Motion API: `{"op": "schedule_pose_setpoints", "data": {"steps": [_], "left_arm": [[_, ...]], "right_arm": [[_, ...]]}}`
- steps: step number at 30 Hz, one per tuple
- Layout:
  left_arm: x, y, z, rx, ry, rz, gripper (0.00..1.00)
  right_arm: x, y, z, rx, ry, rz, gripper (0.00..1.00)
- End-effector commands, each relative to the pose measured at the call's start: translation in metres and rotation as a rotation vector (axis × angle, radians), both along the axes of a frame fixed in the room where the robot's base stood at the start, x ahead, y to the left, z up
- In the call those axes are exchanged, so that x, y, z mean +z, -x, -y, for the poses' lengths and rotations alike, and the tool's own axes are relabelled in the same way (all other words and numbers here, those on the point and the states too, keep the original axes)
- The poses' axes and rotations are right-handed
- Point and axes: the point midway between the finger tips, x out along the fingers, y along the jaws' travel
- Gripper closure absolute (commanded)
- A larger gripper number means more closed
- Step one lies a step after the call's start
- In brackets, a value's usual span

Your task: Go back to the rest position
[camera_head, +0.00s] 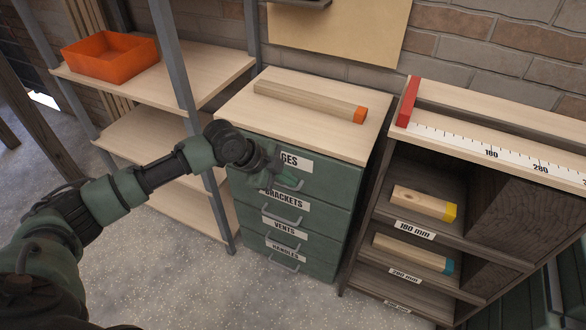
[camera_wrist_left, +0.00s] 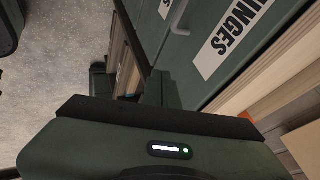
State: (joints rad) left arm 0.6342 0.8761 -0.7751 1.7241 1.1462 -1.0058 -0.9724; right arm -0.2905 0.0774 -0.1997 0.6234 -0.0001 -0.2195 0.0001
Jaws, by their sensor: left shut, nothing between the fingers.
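My left gripper (camera_head: 283,180) is in front of the top drawer of a green drawer cabinet (camera_head: 322,190), close to that drawer's handle. It is shut with nothing held; whether it touches the handle I cannot tell. All the drawers look closed. My right gripper is in neither view.
A wooden bar with an orange end (camera_head: 310,101) lies on the cabinet top. An orange bin (camera_head: 110,57) sits on the left shelf rack. At right, a shelf unit with a ruler (camera_head: 500,153) holds yellow-tipped (camera_head: 424,203) and blue-tipped (camera_head: 412,252) blocks. Grey floor is clear in front.

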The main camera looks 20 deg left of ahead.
Motion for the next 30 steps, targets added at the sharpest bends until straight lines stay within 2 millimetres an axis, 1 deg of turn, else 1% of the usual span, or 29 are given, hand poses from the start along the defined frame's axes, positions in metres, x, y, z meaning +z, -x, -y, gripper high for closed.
{"op": "schedule_pose_setpoints", "data": {"steps": [5,8,11,12,14,15,17,18,20,21,23,24,26,27,29,30], "left_arm": [[0.002,0.001,-0.001,0.002,0.001,-0.001,1.0],[-0.012,-0.004,-0.004,0.049,0.017,-0.009,1.0],[-0.053,-0.015,-0.014,0.185,0.055,-0.032,1.0],[-0.077,-0.018,-0.02,0.261,0.074,-0.046,1.0],[-0.119,-0.016,-0.032,0.385,0.098,-0.072,1.0],[-0.149,-0.01,-0.04,0.465,0.111,-0.091,1.0],[-0.191,0.004,-0.05,0.576,0.123,-0.12,1.0],[-0.218,0.017,-0.057,0.64,0.127,-0.14,1.0],[-0.257,0.04,-0.065,0.729,0.128,-0.172,1.0],[-0.282,0.059,-0.069,0.782,0.125,-0.193,1.0],[-0.316,0.089,-0.073,0.855,0.12,-0.226,1.0],[-0.337,0.111,-0.074,0.898,0.116,-0.25,1.0],[-0.367,0.147,-0.076,0.958,0.105,-0.285,1.0],[-0.385,0.172,-0.075,0.994,0.098,-0.309,1.0],[-0.41,0.211,-0.073,1.043,0.085,-0.346,1.0],[-0.425,0.237,-0.07,1.074,0.076,-0.371,1.0]], "right_arm": [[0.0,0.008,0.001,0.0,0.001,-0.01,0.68],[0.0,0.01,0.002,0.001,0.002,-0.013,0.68],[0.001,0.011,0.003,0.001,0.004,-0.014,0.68],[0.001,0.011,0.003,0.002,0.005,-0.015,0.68],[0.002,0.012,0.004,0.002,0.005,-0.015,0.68],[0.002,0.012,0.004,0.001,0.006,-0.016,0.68],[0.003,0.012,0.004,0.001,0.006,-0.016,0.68],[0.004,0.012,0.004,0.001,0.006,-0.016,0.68],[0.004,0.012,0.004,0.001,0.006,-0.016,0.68],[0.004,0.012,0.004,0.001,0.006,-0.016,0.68],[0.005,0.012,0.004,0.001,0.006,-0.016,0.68],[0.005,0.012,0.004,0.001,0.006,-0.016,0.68],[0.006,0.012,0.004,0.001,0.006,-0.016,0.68],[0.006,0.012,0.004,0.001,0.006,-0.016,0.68],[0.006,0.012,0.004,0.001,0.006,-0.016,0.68],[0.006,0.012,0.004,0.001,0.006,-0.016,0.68]]}}
